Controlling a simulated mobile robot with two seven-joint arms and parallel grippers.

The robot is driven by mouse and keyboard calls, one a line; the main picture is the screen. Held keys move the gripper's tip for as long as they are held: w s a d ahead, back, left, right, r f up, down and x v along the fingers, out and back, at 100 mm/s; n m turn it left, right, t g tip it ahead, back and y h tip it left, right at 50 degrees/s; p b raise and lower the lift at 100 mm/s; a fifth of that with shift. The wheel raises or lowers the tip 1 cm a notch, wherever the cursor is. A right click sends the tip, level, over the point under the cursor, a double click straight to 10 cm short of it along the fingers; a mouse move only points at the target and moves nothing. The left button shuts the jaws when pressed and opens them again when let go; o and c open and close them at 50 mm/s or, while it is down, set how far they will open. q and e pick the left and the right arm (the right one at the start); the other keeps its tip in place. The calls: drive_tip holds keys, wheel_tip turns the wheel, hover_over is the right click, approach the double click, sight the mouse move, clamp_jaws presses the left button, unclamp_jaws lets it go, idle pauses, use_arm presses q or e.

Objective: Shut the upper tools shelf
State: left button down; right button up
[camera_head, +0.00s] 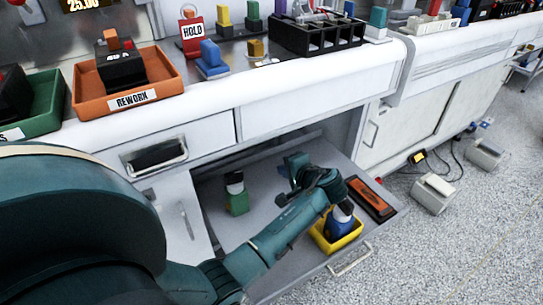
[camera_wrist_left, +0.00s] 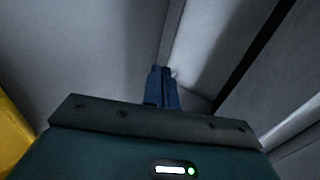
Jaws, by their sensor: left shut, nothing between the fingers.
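The pulled-out grey shelf (camera_head: 262,205) stands out from the open bay under the bench, with a handle (camera_head: 350,259) on its front face. I cannot tell from the frames whether another shelf lies below it. My left arm reaches over the shelf from the left. My left gripper (camera_head: 293,165) is over the shelf's rear part, near the bay opening; its blue fingers (camera_wrist_left: 162,84) are together and empty in the left wrist view. Grey surfaces are close around the fingertips there; contact is unclear. My right gripper is not in view.
An orange REWORK tray (camera_head: 168,82) stands on the bench above. Floor at right holds white boxes (camera_head: 433,193) and cables.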

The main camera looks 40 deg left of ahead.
use_arm(q)
drive_tip(key=b, duration=0.3)
approach(257, 156)
wheel_tip(257, 156, down, 3)
drive_tip(key=shift+r, duration=0.1)
drive_tip(key=a, duration=0.1)
drive_tip(key=w+a, duration=0.1)
drive_tip(key=a, duration=0.1)
drive_tip(key=w+a+b, duration=0.1)
drive_tip(key=shift+a+f, duration=0.25)
drive_tip(key=shift+f, duration=0.1)
drive_tip(key=shift+w+a, duration=0.1)
drive_tip(key=shift+a, duration=0.2)
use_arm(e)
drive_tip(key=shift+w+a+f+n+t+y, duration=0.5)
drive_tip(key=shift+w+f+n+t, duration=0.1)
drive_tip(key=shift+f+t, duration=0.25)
use_arm(q)
drive_tip(key=shift+a, duration=0.1)
